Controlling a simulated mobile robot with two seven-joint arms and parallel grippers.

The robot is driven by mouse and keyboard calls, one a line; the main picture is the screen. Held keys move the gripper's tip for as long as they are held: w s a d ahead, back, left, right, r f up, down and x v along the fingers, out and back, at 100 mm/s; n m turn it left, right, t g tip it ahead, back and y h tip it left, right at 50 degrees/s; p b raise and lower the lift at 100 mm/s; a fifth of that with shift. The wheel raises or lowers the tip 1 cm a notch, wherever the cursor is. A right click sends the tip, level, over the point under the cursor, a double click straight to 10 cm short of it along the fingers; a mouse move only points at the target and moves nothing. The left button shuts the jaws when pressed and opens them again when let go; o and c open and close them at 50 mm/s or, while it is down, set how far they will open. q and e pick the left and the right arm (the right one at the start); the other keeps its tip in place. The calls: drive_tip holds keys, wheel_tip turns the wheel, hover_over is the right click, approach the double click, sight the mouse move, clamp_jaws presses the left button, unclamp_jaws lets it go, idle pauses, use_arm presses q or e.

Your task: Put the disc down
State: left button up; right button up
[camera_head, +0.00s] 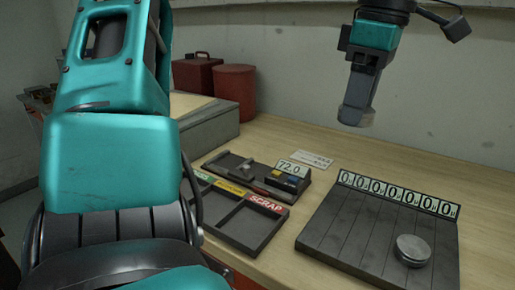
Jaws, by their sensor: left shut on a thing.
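My left gripper (357,110) hangs pointing down at the upper right, above the bench and in front of the wall. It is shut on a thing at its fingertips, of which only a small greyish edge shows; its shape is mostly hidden. A round metal disc (412,250) lies flat on the dark slatted board (345,230) at the lower right, apart from the gripper. A dark sorting tray (262,238) has green, yellow and red SCRAP labels along its compartments. The compartments that show look empty. My right gripper is not in view.
A dark measuring device (250,172) with a 72.0 display (292,168) stands behind the tray. A white card (313,159) lies near it. A red can (235,90) and red box (197,75) stand at the back left.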

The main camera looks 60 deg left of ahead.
use_arm(q)
drive_tip(key=w+a+n, duration=0.1)
drive_tip(key=a, duration=0.9)
drive_tip(key=n+b, duration=0.3)
drive_tip(key=b, duration=0.2)
hover_over(232, 162)
wheel_tip(232, 162, down, 15)
drive_tip(key=shift+w+d+f, duration=0.1)
drive_tip(key=shift+d+f, duration=0.05)
drive_tip(key=shift+f, duration=0.35)
wheel_tip(232, 162, down, 5)
drive_tip(key=shift+f+b, duration=0.1)
drive_tip(key=shift+b, duration=0.2)
drive_tip(key=shift+f, duration=0.15)
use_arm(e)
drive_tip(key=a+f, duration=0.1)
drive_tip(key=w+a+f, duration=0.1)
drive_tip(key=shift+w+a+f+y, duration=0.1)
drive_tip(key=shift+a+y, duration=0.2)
use_arm(q)
drive_tip(key=shift+f, duration=0.1)
drive_tip(key=o, duration=1.1)
drive_tip(key=shift+f, duration=0.1)
drive_tip(key=shift+c, duration=0.2)
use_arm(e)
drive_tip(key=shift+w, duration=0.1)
